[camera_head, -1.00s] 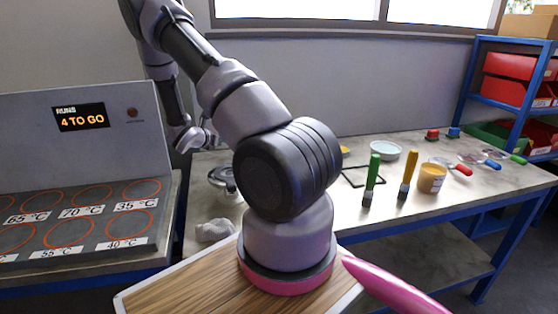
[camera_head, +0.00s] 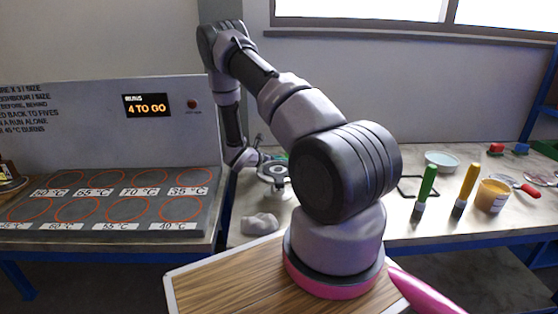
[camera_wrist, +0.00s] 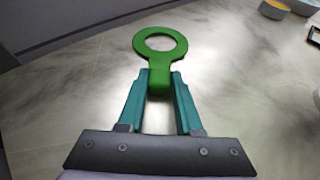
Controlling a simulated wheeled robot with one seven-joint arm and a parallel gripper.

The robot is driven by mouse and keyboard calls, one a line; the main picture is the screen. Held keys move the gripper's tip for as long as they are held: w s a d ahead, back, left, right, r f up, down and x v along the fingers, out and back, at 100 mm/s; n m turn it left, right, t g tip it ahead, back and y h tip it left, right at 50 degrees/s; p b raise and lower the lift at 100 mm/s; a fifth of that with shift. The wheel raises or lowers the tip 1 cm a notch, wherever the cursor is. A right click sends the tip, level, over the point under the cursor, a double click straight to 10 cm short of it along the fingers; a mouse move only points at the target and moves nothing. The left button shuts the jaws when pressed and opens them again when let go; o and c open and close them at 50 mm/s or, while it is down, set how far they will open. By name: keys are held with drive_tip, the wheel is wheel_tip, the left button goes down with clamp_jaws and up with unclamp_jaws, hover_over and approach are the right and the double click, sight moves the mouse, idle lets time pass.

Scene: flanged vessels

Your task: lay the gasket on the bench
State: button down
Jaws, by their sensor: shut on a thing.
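The gasket (camera_wrist: 178,46) is a flat green ring with a tab. In the wrist view my gripper (camera_wrist: 160,78) is shut on the tab, with the ring reaching out beyond the teal fingertips. The bench top (camera_wrist: 70,100) lies behind and below it; I cannot tell how large the gap is. In the head view my wrist is over the left part of the bench (camera_head: 395,232), close to a round metal flanged vessel part (camera_head: 272,172), and the fingers and gasket are hard to make out.
A grey crumpled lump (camera_head: 260,223) lies at the bench's front left. A heating panel (camera_head: 110,205) is at left.

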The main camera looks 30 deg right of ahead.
drive_tip(key=shift+f, duration=0.15)
drive_tip(key=c, duration=0.6)
unclamp_jaws()
